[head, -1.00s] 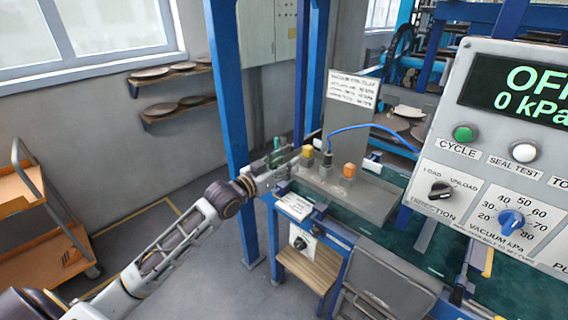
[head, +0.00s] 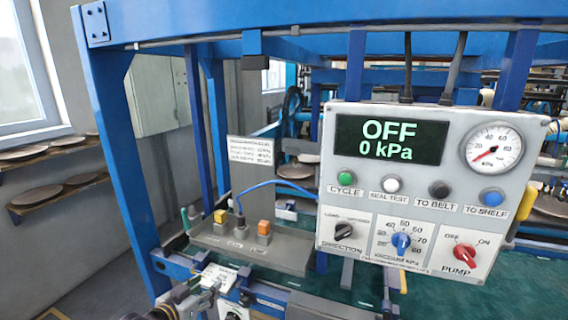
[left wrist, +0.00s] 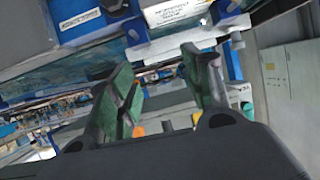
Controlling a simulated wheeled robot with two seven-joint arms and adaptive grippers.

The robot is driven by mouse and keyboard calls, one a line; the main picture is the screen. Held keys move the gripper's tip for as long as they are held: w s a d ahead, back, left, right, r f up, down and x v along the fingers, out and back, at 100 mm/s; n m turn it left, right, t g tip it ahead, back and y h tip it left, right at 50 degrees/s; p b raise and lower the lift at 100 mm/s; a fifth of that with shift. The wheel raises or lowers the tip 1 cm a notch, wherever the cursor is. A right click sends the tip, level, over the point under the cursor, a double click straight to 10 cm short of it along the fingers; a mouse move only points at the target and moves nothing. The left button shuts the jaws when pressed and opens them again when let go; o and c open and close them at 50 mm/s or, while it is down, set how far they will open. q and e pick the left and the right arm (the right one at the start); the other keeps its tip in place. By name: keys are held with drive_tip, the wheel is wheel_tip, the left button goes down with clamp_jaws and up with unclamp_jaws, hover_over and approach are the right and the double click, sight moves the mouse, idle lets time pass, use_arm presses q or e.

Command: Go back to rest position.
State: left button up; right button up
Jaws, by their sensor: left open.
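My left gripper (head: 205,287) is at the lower left of the head view, in front of the blue frame and below the grey block with coloured buttons. In the left wrist view its two green-padded fingers (left wrist: 160,85) stand apart with nothing between them. Only the end of my left arm shows in the head view, at the bottom edge. My right gripper is in neither view.
A control panel (head: 425,185) reading OFF and 0 kPa fills the right side. The grey button block (head: 250,252) stands left of it. A blue post (head: 120,170) rises close to my left gripper. Wall shelves (head: 60,205) hold plates at far left.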

use_arm(q)
drive_tip(key=s+f+g+y, duration=0.1)
drive_tip(key=s+f+g, duration=0.2)
drive_tip(key=s+f, duration=0.35)
drive_tip(key=s+f+n+g+y, duration=0.1)
drive_tip(key=s+f+g, duration=0.2)
drive_tip(key=s, duration=0.6)
drive_tip(key=s+f+g+y, duration=0.2)
drive_tip(key=s+f+g, duration=0.15)
drive_tip(key=s, duration=0.45)
wheel_tip(320, 180, down, 33)
drive_tip(key=s+a, duration=0.1)
drive_tip(key=a, duration=0.1)
drive_tip(key=s+a+f+g, duration=0.1)
drive_tip(key=s+a+f, duration=0.3)
drive_tip(key=s+f, duration=0.6)
drive_tip(key=s+a+f, duration=0.4)
drive_tip(key=s+f, duration=0.5)
drive_tip(key=s, duration=0.2)
drive_tip(key=shift+a+f+g+y, duration=0.15)
drive_tip(key=shift+f+g+y, duration=0.15)
drive_tip(key=shift+f+g, duration=0.1)
drive_tip(key=shift+w, duration=0.1)
